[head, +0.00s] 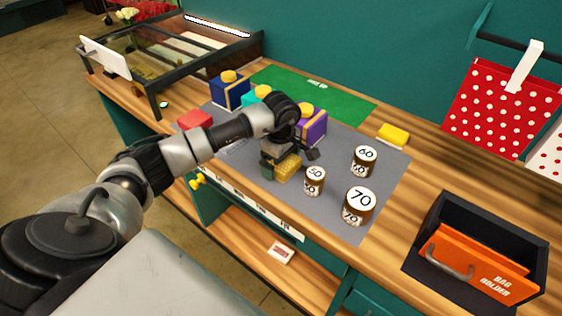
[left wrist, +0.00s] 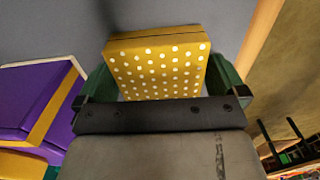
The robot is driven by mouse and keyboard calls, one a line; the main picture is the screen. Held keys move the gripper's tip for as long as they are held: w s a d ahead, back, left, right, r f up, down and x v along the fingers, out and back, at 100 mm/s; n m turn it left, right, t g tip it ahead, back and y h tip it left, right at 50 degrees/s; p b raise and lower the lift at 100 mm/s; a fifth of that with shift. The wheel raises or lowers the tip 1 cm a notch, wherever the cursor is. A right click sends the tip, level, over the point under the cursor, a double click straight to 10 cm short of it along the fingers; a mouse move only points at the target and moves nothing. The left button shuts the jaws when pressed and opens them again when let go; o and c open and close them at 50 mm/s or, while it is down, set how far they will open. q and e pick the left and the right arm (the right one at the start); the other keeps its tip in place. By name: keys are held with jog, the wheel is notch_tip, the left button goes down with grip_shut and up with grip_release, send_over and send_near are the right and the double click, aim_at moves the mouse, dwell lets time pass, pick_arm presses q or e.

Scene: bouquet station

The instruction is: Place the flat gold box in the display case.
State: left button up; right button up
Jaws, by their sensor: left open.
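The flat gold box (head: 289,169) with white dots lies on the grey mat, below my left gripper (head: 288,161). In the left wrist view the gold box (left wrist: 157,66) sits between the two green fingers of the left gripper (left wrist: 163,80), which is open with one finger at each side of it. I cannot tell whether the fingers touch it. The display case (head: 151,92), dark-framed with glass panels, stands at the back left of the counter with a white panel at its left end. My right gripper is not in view.
Blue, teal, purple and red boxes stand near my left arm; the purple box (left wrist: 32,98) is left of the gripper. Jars marked 50 (head: 314,181), 60 (head: 364,161) and 70 (head: 358,207) stand to the right. A yellow block (head: 393,134) and a black bin (head: 420,246) lie farther right.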

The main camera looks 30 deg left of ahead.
pick_arm(q)
jog(key=c, duration=0.9)
jog(key=shift+r, duration=0.15)
